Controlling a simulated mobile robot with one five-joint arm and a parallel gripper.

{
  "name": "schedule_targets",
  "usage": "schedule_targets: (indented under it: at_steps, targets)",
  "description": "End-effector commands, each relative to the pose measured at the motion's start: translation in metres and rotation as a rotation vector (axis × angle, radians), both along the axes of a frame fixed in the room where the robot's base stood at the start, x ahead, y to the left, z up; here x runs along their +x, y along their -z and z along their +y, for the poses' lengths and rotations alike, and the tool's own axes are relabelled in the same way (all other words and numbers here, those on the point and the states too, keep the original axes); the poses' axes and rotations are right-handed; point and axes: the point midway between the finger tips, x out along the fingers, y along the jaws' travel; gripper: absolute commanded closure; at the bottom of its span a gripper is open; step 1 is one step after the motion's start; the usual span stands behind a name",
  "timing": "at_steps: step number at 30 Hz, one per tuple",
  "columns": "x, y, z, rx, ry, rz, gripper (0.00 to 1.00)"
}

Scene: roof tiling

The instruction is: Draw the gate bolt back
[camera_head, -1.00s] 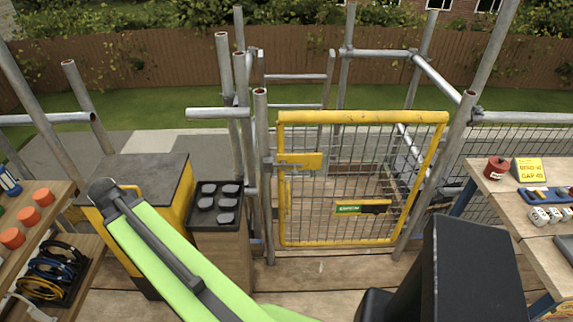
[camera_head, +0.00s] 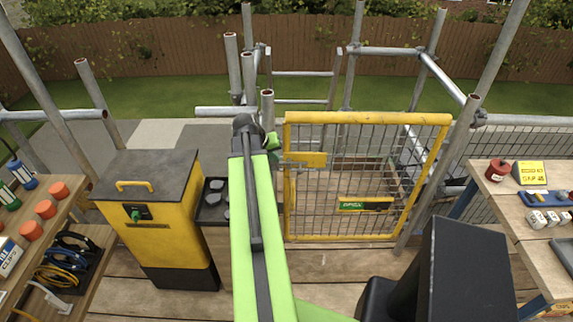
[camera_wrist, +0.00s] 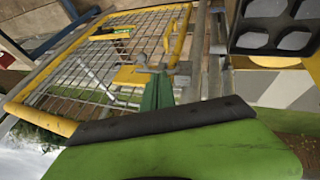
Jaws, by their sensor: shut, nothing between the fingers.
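The yellow mesh gate (camera_head: 365,118) stands closed between scaffold posts, and it shows tilted in the wrist view (camera_wrist: 45,119). A yellow bolt plate (camera_head: 305,159) sits at its upper left, beside the post; it also shows in the wrist view (camera_wrist: 130,77). A small grey bolt part (camera_wrist: 146,68) shows at the plate's post end. My gripper (camera_head: 273,141) is at the left post, just left of the plate and close to the bolt. Its green fingers (camera_wrist: 157,92) are shut and empty. I cannot tell whether they touch the bolt. My arm hides part of the post.
A yellow cabinet (camera_head: 165,230) with a dark top stands left of my arm. A black tray of grey pieces (camera_head: 213,198) is beside it. Benches with tools stand at left (camera_head: 95,235) and right (camera_head: 510,225). Plank floor lies before the gate.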

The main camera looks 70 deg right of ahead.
Motion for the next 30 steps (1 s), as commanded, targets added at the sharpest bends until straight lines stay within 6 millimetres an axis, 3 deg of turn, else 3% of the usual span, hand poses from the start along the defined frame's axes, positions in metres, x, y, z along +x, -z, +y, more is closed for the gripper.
schedule_targets:
  at_steps: [6,14,21,30]
  targets:
    - [-0.006,0.048,-0.022,0.000,0.002,0.001,1.00]
    - [-0.016,0.094,-0.048,0.000,0.001,0.000,1.00]
    - [-0.044,0.096,-0.061,0.001,0.001,0.000,1.00]
    - [-0.048,0.096,-0.064,0.000,0.000,0.000,1.00]
